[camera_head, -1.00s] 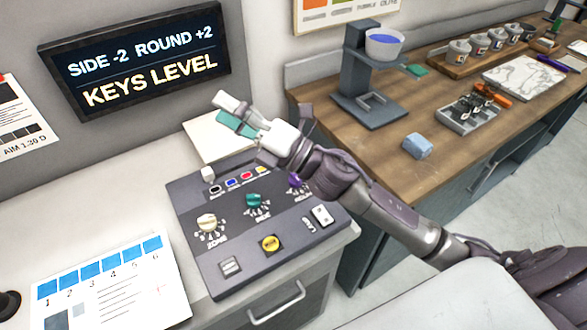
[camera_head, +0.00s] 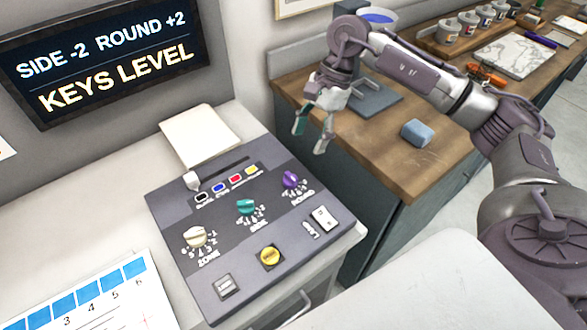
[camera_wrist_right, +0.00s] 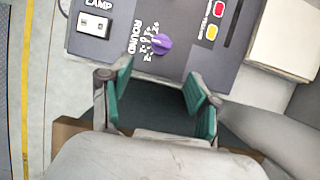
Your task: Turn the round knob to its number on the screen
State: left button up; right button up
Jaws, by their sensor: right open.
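The screen (camera_head: 105,62) on the back wall reads "SIDE -2 ROUND +2" and "KEYS LEVEL". The grey control panel (camera_head: 222,268) sits on the white counter. Its purple knob (camera_head: 290,179), labelled ROUND, is at the right; a teal SIDE knob (camera_head: 246,207) and a cream ZONE knob (camera_head: 196,237) lie to its left. My right gripper (camera_head: 311,138) is open and empty, above and beyond the purple knob, apart from it. In the right wrist view the purple knob (camera_wrist_right: 162,43) shows ahead of the open fingers, its exact pointer setting too small to read. My left gripper is not in view.
A slider cap (camera_head: 192,180), coloured keys, a yellow button (camera_head: 270,256) and a white rocker switch (camera_head: 324,218) share the panel. The wooden bench (camera_head: 440,160) to the right holds a blue block (camera_head: 417,133) and a stand. A numbered card (camera_head: 95,300) lies at left.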

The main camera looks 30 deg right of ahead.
aim_at(293, 176)
jog(key=p+x, duration=0.2)
jog(key=x, duration=0.7)
jog(key=shift+a+f, duration=0.3)
jog(key=shift+f, duration=0.4)
